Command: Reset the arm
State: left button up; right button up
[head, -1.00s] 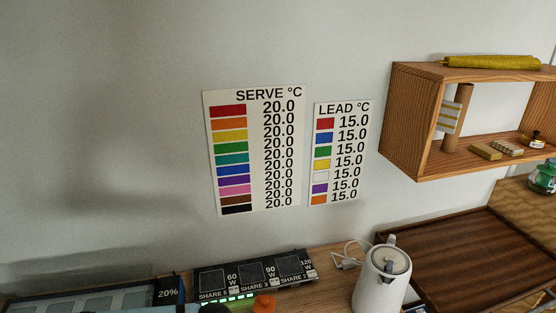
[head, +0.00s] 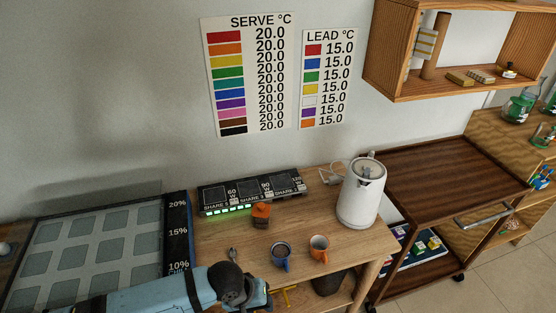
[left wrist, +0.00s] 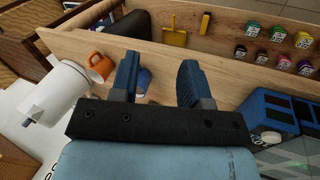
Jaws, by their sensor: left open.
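My left arm (head: 165,295) reaches in from the lower left in the head view, over the front of the wooden counter (head: 225,243). In the left wrist view my left gripper (left wrist: 158,76) has its two dark fingers apart, with nothing held. A blue mug (left wrist: 143,79) shows partly between and beyond the fingers. In the head view the blue mug (head: 281,255) and an orange mug (head: 319,248) stand on the counter, right of and behind the gripper. My right gripper is not in view.
A white kettle (head: 362,194) stands at the counter's right end. A black display unit (head: 250,190) and a small orange-topped object (head: 261,214) are at the back. A panelled board (head: 92,243) lies left. A brown tray-topped cart (head: 430,175) stands right.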

pick_arm(q)
jog(key=s+d+r+m+t+h, duration=0.1)
jog(key=s+d+t+h, duration=0.1)
jog(key=d+h, duration=0.15)
jog(key=s+a+f+m+t+y, duration=0.1)
jog(key=s+a+t, duration=0.3)
jog(key=a, duration=0.5)
jog(key=s+a+f+m+t+y, duration=0.1)
jog(key=s+a+f+t+y, duration=0.2)
jog(key=a, duration=0.6)
jog(key=shift+s+a+f+m+t, duration=0.35)
jog(key=shift+s+f+t, duration=0.2)
jog(key=shift+s, duration=0.2)
